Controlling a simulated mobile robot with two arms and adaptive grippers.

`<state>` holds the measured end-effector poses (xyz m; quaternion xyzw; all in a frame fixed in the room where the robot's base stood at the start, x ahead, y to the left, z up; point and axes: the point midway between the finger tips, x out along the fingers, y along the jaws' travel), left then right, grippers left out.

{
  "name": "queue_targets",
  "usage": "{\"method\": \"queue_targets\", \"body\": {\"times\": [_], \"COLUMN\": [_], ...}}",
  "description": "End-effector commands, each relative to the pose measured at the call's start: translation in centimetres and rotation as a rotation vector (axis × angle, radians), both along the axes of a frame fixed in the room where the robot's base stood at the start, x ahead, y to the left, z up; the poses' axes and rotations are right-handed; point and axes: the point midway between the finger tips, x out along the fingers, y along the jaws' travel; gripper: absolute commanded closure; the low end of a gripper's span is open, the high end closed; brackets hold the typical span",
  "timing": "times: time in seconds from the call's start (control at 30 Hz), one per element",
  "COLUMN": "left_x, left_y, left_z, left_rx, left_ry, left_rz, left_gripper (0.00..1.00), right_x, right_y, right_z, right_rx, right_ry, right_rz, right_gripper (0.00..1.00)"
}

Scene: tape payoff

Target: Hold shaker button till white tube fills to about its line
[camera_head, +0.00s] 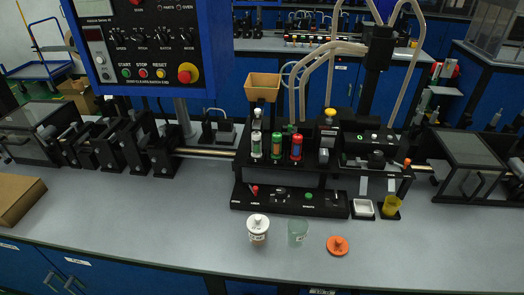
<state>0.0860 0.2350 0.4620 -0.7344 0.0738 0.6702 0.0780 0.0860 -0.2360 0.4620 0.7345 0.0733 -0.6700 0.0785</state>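A white tube (257,140) stands upright on the left of a row on the black machine, beside a green tube (277,146) and a red tube (297,147). Its line and fill level are too small to make out. A low black control panel (290,202) lies in front, with a red knob (254,190) at left and a green button (309,196) right of centre. The panel's labels are too small to read, so I cannot tell which control is the shaker button. Neither of my grippers is in view.
On the grey bench (150,215) in front stand a white-lidded jar (258,229) and a clear cup (297,232), with an orange lid (338,245) lying to their right.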

Motion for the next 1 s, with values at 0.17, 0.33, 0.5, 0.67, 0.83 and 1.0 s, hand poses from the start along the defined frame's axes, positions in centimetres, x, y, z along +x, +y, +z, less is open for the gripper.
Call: {"method": "queue_targets", "body": {"times": [0.17, 0.33, 0.5, 0.67, 0.83, 1.0], "left_x": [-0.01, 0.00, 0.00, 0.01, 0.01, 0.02], "left_y": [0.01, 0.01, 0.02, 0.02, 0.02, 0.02], "left_z": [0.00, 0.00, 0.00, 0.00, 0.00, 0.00], "left_rx": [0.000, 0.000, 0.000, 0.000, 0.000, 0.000], "left_ry": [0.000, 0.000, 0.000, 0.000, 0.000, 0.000], "left_rz": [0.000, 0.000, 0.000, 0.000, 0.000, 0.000], "left_gripper": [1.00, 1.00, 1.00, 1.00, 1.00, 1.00], "right_x": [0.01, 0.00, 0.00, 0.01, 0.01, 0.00], "right_y": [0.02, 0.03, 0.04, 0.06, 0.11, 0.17], "right_z": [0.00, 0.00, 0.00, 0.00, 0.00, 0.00], "right_rx": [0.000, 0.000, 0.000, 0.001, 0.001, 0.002], "right_ry": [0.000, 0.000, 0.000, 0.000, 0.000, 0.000], "right_rz": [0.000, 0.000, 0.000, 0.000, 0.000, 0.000], "right_gripper": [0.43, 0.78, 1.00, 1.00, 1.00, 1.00]}}
